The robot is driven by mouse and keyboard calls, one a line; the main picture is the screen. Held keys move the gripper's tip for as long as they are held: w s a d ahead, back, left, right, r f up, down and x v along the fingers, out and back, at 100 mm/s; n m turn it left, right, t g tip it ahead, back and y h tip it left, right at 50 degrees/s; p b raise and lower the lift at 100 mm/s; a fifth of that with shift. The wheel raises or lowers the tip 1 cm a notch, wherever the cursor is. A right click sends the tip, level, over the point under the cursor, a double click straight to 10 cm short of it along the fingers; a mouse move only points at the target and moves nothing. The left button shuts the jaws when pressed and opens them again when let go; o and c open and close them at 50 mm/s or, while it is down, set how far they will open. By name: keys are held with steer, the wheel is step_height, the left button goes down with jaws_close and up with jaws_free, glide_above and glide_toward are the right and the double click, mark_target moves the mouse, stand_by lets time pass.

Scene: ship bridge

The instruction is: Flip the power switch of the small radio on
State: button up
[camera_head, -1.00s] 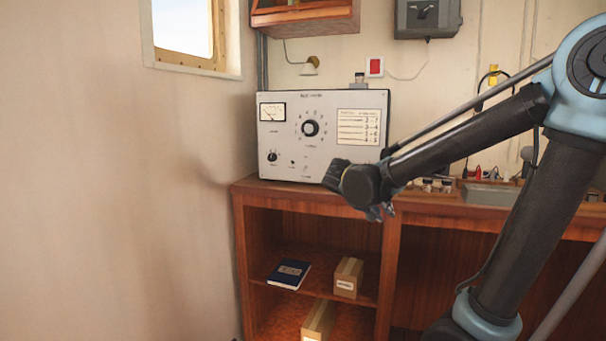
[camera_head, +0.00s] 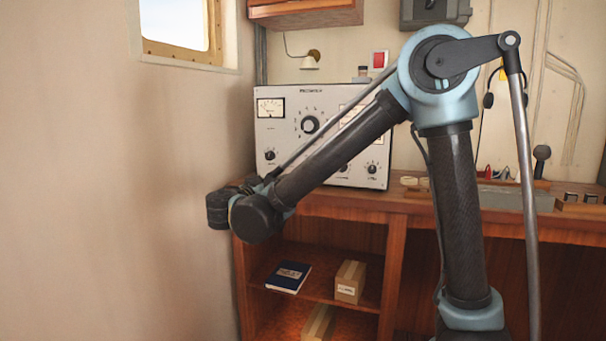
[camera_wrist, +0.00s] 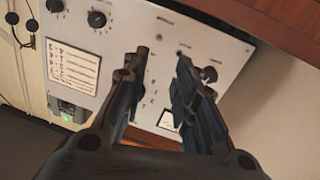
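The radio (camera_head: 285,104) is a pale grey box with a meter, a large dial and several knobs, standing on the wooden desk against the wall. My arm crosses its lower front in the head view and hides the lower middle of the panel. In the wrist view the radio's panel (camera_wrist: 125,30) appears roughly upside down. My gripper (camera_wrist: 161,56) is open and empty there, its two fingers pointing at the lower part of the panel. A small dark control shows near the right fingertip; I cannot tell whether it is the power switch or how it is set. Contact is unclear.
A bare wall (camera_head: 185,160) stands close on the left of my gripper. The wooden desk (camera_head: 335,198) has open shelves below with a blue book (camera_head: 288,276) and a carton (camera_head: 350,281). Small items and a headset lie or hang to the right.

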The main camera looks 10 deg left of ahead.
steer(key=x, duration=1.7)
steer(key=shift+w, duration=0.1)
jaws_close()
